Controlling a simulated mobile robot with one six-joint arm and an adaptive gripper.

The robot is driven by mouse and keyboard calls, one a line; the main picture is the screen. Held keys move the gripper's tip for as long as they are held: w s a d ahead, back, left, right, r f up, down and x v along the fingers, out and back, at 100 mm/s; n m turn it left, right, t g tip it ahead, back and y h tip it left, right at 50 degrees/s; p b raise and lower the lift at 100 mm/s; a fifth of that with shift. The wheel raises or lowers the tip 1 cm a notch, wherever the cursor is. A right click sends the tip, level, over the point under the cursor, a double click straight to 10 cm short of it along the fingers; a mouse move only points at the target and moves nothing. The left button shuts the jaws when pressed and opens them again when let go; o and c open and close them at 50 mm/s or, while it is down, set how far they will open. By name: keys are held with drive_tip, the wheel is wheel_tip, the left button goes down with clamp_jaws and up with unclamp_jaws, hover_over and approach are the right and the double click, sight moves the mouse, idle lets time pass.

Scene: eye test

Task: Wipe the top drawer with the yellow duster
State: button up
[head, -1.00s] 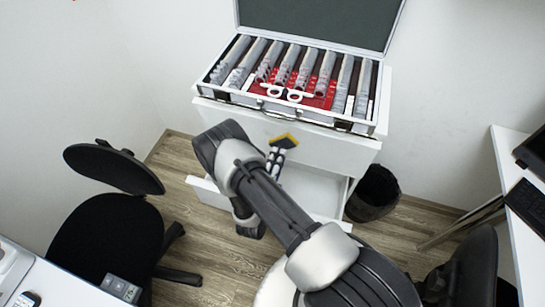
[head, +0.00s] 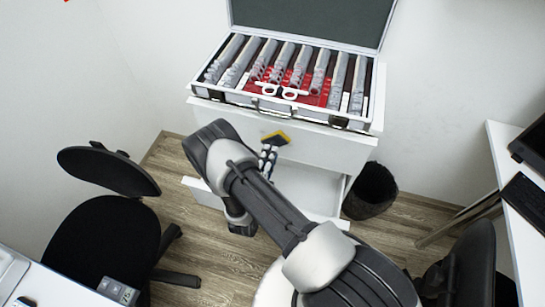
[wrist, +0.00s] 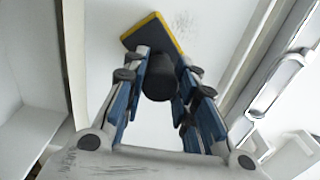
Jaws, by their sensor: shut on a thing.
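The yellow duster (head: 277,138) has a dark face edged in yellow and a dark round handle. My gripper (head: 267,157) is shut on that handle, with the duster head beyond the fingertips. In the wrist view the duster (wrist: 152,36) sits between the blue-lined fingers of my gripper (wrist: 163,72). The white top drawer (head: 330,147) is the front panel just below the case. In the wrist view a faint grey smudge (wrist: 185,22) shows on its front (wrist: 215,35), beside the duster. I cannot tell whether the duster touches the panel.
An open case of lenses (head: 258,104) stands on the cabinet, its front edge close above the duster. A lower drawer (head: 318,192) is pulled out below my gripper. A black bin (head: 371,190) stands right of the cabinet, a black chair (head: 105,235) at left, a white desk (head: 520,205) at right.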

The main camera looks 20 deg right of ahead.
drive_tip(key=shift+w+a+r, duration=0.15)
drive_tip(key=shift+w+a, duration=0.75)
drive_tip(key=shift+a, duration=0.3)
drive_tip(key=shift+s+d+p, duration=0.15)
drive_tip(key=shift+s+d, duration=0.45)
drive_tip(key=shift+d, duration=0.25)
drive_tip(key=shift+s+d+p, duration=0.15)
drive_tip(key=shift+s+d, duration=0.5)
drive_tip(key=shift+d, duration=0.2)
drive_tip(key=shift+s+d+p, duration=0.15)
drive_tip(key=shift+s+d, duration=0.45)
drive_tip(key=shift+d, duration=0.25)
drive_tip(key=shift+w+a+b, duration=0.5)
drive_tip(key=shift+w+a, duration=0.05)
drive_tip(key=shift+a, duration=0.15)
drive_tip(key=shift+w+a+r, duration=0.1)
drive_tip(key=shift+w+a, duration=0.6)
drive_tip(key=shift+a, duration=0.2)
drive_tip(key=shift+w+a, duration=0.65)
drive_tip(key=shift+a, duration=0.25)
drive_tip(key=shift+p+v, duration=0.3)
drive_tip(key=shift+v, duration=2.7)
drive_tip(key=v, duration=0.3)
drive_tip(key=shift+d, duration=0.1)
